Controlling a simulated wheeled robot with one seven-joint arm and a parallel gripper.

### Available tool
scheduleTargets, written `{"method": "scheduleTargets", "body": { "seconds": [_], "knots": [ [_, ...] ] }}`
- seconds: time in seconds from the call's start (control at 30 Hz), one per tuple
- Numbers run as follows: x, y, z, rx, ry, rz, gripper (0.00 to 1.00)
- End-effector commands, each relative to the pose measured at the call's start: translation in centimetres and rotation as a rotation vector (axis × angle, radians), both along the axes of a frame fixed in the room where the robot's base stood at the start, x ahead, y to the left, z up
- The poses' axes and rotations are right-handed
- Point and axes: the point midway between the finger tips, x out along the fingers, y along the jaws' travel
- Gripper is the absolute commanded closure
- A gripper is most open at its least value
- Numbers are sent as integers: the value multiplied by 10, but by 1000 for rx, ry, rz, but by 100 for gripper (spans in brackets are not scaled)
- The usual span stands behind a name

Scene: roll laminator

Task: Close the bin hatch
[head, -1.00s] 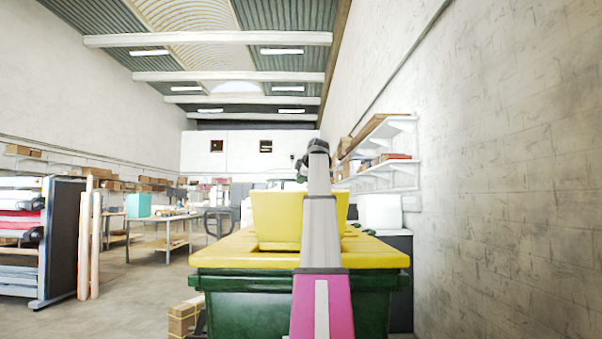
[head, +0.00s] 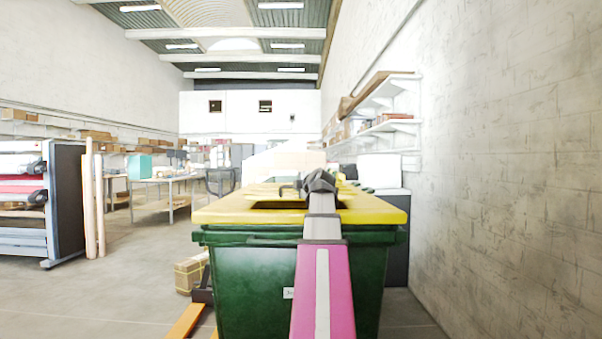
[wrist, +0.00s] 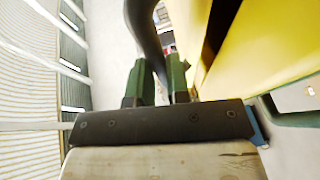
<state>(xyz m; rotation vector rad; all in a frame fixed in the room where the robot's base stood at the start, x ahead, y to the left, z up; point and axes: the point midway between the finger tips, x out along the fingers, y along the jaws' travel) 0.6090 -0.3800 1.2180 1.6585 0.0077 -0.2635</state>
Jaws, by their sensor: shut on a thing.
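The green bin (head: 255,290) with a yellow lid (head: 222,213) stands ahead of me. A dark gap (head: 268,205) shows in the lid top, partly behind my arm; I cannot tell the hatch's exact angle. My gripper (head: 318,182) is over the lid, small and dark in the head view. In the wrist view, my gripper's green fingers (wrist: 160,82) are shut on a dark curved handle (wrist: 145,35). The yellow lid surface (wrist: 265,50) fills the right of the wrist view, with a dark opening (wrist: 217,28) beside the fingers.
The wall (head: 500,180) runs along the right, with shelves (head: 385,130) beyond the bin. A strapped box (head: 190,275) and an orange fork-like part (head: 186,322) lie left of the bin. A roll rack (head: 65,205) stands farther left. Open floor lies between.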

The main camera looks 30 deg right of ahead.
Motion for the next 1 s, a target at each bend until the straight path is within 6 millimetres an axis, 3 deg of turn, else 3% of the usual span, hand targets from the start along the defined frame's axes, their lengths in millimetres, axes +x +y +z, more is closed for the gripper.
{"method": "scheduleTargets", "body": {
  "seconds": [0.1,0.3,0.87,0.9,0.93,1.0],
  "knots": [
    [-5,3,-21,1,3,0,100],
    [-7,4,-41,2,2,0,100],
    [-9,5,-55,5,12,0,100],
    [-9,5,-55,5,12,0,66],
    [-9,5,-56,5,13,0,58],
    [-9,5,-55,4,12,1,58]
  ]
}}
